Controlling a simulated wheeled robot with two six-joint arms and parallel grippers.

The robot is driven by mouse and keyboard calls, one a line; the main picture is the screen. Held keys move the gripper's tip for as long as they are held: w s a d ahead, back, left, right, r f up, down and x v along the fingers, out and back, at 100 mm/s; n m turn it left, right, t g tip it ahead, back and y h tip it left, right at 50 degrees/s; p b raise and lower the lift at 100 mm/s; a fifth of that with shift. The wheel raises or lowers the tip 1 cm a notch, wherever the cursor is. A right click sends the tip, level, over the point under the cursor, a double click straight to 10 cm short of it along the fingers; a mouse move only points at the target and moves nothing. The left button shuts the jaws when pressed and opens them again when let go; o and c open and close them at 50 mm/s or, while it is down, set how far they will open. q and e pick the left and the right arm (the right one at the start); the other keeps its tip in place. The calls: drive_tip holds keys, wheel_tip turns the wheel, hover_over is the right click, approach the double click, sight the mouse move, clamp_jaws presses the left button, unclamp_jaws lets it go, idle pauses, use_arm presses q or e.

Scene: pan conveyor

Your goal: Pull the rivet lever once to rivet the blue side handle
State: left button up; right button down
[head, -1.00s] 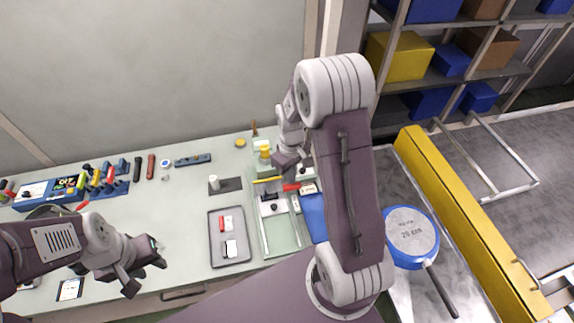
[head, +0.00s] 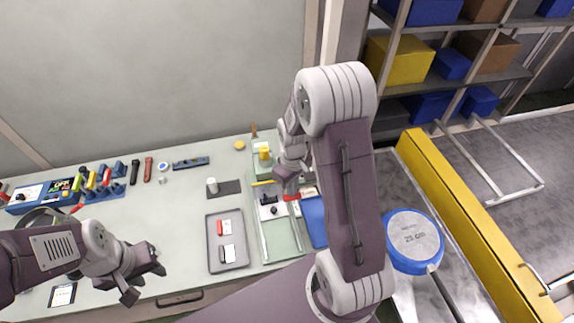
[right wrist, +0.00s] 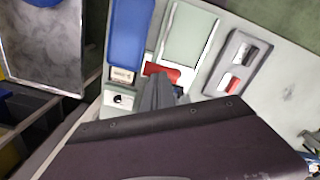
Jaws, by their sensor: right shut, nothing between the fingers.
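The riveting station is a pale green fixture (head: 283,240) with rails on the bench. Its red lever (head: 292,197) sits right at my right gripper (head: 288,188), which is shut with nothing between its fingers. In the right wrist view the red lever (right wrist: 165,71) lies just beyond the grey fingertips (right wrist: 158,88), close to or touching them; I cannot tell which. My left gripper (head: 143,280) is open and empty over the bench at left. A pan with a blue rim (head: 415,240) lies at right, its handle towards me. I cannot make out the blue side handle.
A grey tray (head: 214,255) with a red and a white-and-black piece lies left of the fixture. A blue flat panel (head: 315,228) is right beside it. Tools line the back left of the bench. A yellow rail (head: 460,220) runs at right.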

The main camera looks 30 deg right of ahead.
drive_tip(key=shift+s+f+b, duration=0.25)
drive_tip(key=shift+f+b, duration=0.65)
drive_tip(key=shift+f, duration=0.35)
wheel_tip(320, 180, up, 20)
drive_tip(key=s+p, duration=0.1)
drive_tip(key=p, duration=1.7)
drive_tip(key=shift+a, duration=0.15)
